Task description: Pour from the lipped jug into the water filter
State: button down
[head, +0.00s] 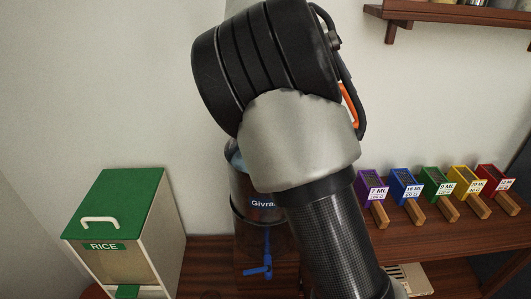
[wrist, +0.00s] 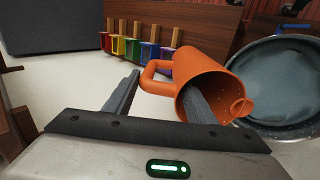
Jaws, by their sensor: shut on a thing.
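In the wrist view an orange lipped jug (wrist: 205,72) is tilted, its open mouth facing the camera and its lip at the right. My gripper (wrist: 163,88) is shut on it, one finger outside by the handle and the other reaching into the mouth. The jug's inside is mostly hidden. The water filter (wrist: 268,122) is a round open vessel at the right, with a grey-blue surface inside; the jug's lip is at its near rim in the picture. In the head view the filter (head: 262,212) is dark, with a blue tap, partly behind my arm.
A green-lidded rice box (head: 122,225) stands left of the filter. A row of coloured scoops with wooden handles (head: 435,195) hangs or sits at the right. A wooden shelf (head: 450,12) is at the upper right.

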jog(key=shift+a+r+h, duration=0.1)
jog(key=shift+a+h, duration=0.2)
jog(key=shift+a+f+h+b, duration=0.35)
jog(key=shift+a+h+b, duration=0.25)
jog(key=shift+b, duration=0.55)
jog(key=shift+a+f+h+b, duration=0.3)
jog(key=shift+b, duration=0.5)
jog(key=a+h+b, duration=0.1)
jog(key=h+b, duration=0.1)
jog(key=shift+a+r+h, duration=0.2)
jog(key=shift+a+h, duration=0.2)
jog(key=shift+a, duration=0.15)
jog(key=shift+a+f+h+b, duration=0.15)
jog(key=shift+a+h+b, duration=0.1)
jog(key=shift+a+h, duration=0.35)
jog(key=shift+a+f+h+b, duration=0.15)
jog(key=shift+a+h+b, duration=0.1)
jog(key=shift+a+h, duration=0.35)
dwell(0.5)
